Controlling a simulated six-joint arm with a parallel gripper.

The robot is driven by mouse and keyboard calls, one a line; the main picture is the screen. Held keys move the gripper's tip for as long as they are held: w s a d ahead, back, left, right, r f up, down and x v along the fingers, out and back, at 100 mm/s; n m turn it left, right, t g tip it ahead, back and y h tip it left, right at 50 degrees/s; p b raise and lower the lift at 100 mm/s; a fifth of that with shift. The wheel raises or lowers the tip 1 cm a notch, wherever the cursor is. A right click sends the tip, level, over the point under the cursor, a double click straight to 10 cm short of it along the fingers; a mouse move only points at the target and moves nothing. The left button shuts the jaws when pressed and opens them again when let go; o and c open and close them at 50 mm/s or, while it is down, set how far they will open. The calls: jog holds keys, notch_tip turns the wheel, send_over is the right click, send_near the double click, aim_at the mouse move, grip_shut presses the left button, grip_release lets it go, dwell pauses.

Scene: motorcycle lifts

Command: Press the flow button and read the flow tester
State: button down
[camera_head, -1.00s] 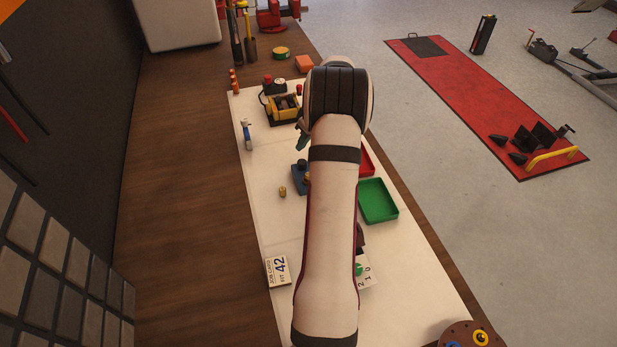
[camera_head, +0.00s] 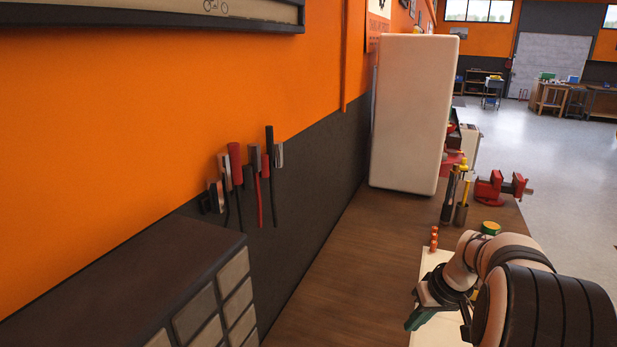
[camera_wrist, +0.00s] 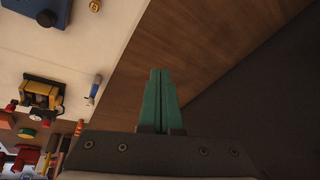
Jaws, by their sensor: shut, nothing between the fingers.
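My gripper (camera_wrist: 158,85) shows in the wrist view with its two green fingers shut together and nothing between them. Its tips are over the brown wood of the bench, apart from any object. In the head view, my gripper (camera_head: 418,318) is at the lower right, partly hidden by my arm. A yellow and black device (camera_wrist: 40,95) lies at the left of the wrist view, with small red parts close by. I cannot tell whether it is the flow tester, and no flow button or reading can be made out.
A blue-handled tool (camera_wrist: 95,88) lies on the pale mat (camera_wrist: 112,50) between the yellow device and my fingers. In the head view, a white cabinet (camera_head: 408,115), a red vise (camera_head: 500,188) and upright tools stand on the bench. Bare wood (camera_head: 370,245) runs along the wall.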

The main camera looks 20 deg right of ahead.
jog(key=s+a+r+g, duration=0.1)
jog(key=s+a+r, duration=0.15)
jog(key=a, duration=0.55)
jog(key=s+a+r+m+g+y, duration=0.1)
jog(key=s+a, duration=0.3)
jog(key=a, duration=0.5)
jog(key=s+a+r, duration=0.2)
jog(key=s+a, duration=0.1)
jog(key=a, duration=0.5)
jog(key=s+a+f+g, duration=0.1)
jog(key=s+a, duration=0.2)
jog(key=s, duration=0.3)
jog(key=s+a+f+m+g, duration=0.1)
jog(key=s+a, duration=0.2)
jog(key=s, duration=0.3)
jog(key=shift+a+f, duration=0.2)
jog(key=shift+a, duration=0.05)
